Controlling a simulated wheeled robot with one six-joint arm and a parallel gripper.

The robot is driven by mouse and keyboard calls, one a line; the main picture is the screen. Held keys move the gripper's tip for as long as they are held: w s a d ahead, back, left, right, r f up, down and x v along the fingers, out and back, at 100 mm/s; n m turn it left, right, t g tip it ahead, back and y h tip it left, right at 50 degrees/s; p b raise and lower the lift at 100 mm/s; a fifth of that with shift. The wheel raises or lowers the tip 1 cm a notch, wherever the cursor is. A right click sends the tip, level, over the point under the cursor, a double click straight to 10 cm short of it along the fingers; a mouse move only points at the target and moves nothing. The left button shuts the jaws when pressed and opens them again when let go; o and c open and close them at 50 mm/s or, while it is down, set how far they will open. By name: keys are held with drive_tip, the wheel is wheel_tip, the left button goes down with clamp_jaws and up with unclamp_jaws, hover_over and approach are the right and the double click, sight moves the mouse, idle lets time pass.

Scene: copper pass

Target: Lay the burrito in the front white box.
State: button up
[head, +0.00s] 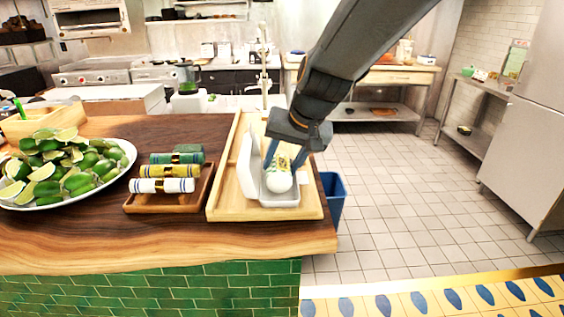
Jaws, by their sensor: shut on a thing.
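The burrito (280,178) is a pale roll with a yellow-green patterned wrap and a white rounded near end. My gripper (284,158) points down with its fingers closed on the burrito from both sides. The burrito is at the open front white box (284,200), over or inside its tray. I cannot tell whether it touches the bottom. The box's raised lid (248,158) stands on the left side. My gripper and arm hide what lies behind the burrito.
The box stands on a light wooden tray (222,205) near the counter's right end. A plate of limes (70,172) is farther left. A blue bin (334,195) stands beyond the counter edge.

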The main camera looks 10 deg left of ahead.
drive_tip(key=o, duration=1.3)
drive_tip(key=shift+o, duration=0.2)
wheel_tip(320, 180, up, 13)
drive_tip(key=p, duration=0.8)
drive_tip(key=w+d+f+m+h+b, duration=0.1)
drive_tip(key=w+d+f+h+b, duration=0.1)
drive_tip(key=d+f, duration=1)
drive_tip(key=w+d+f+m+t+h+b, duration=0.1)
drive_tip(key=d+f+b, duration=0.2)
drive_tip(key=d+f, duration=1)
drive_tip(key=shift+w+f+m+h, duration=0.3)
drive_tip(key=shift+w+f+h, duration=0.1)
drive_tip(key=shift+f, duration=3.15)
drive_tip(key=shift+r, duration=0.1)
